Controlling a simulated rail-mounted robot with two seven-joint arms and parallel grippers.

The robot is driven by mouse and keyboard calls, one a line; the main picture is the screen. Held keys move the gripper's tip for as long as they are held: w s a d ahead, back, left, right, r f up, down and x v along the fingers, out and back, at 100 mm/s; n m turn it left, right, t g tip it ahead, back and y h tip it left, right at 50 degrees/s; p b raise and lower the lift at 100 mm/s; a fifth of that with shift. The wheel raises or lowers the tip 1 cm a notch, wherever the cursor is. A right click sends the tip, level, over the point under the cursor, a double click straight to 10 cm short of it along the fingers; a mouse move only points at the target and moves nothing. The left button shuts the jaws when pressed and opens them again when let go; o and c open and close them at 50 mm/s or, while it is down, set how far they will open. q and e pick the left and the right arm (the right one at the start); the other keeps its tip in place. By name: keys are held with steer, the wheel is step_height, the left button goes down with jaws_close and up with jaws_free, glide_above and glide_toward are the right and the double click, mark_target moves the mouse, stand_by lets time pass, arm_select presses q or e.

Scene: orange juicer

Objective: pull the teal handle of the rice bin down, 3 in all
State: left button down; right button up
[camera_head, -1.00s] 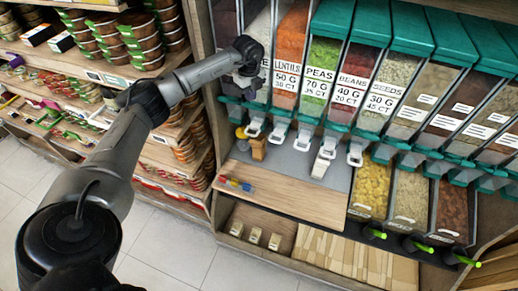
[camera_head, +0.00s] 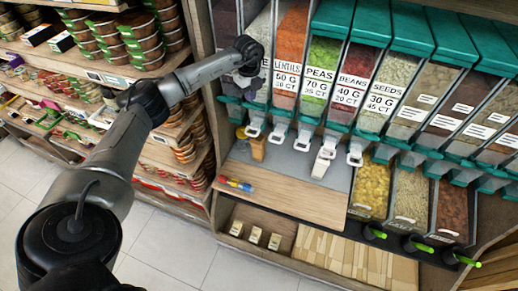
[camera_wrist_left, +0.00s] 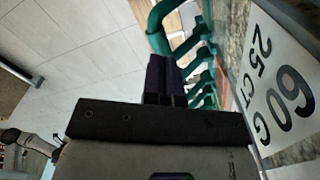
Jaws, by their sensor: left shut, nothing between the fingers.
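The rice bin (camera_head: 259,28) is a clear dispenser with pale grain, left of the lentils bin. Its label is mostly covered by my left arm, with only a final "E" showing in the head view. The left wrist view shows a label (camera_wrist_left: 283,88) reading 60 G and 25 CT up close. My left gripper (camera_head: 248,88) is in front of the bin's lower part, and its dark fingers (camera_wrist_left: 166,78) are shut and empty. A curved teal handle (camera_wrist_left: 156,28) shows just beyond the fingers in the wrist view; contact cannot be told. My right gripper is out of view.
More teal-lidded bins, lentils (camera_head: 291,35), peas (camera_head: 325,55) and beans (camera_head: 362,65), stand to the right. A wooden counter (camera_head: 290,195) lies below with coloured markers (camera_head: 236,184) on it. Shelves of round tins (camera_head: 140,35) stand at left. Floor space is open in front.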

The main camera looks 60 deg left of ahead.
arm_select(q)
steer(key=shift+f, duration=0.15)
steer(key=shift+f, duration=0.4)
steer(key=shift+f+b, duration=0.55)
steer(key=shift+f, duration=0.4)
steer(key=f, duration=0.1)
steer(key=f+b, duration=0.1)
steer(key=f, duration=0.1)
steer(key=s+f, duration=0.1)
steer(key=shift+d+f+b, duration=0.15)
steer(key=shift+d+b, duration=0.15)
steer(key=shift+b, duration=0.1)
stand_by(0.5)
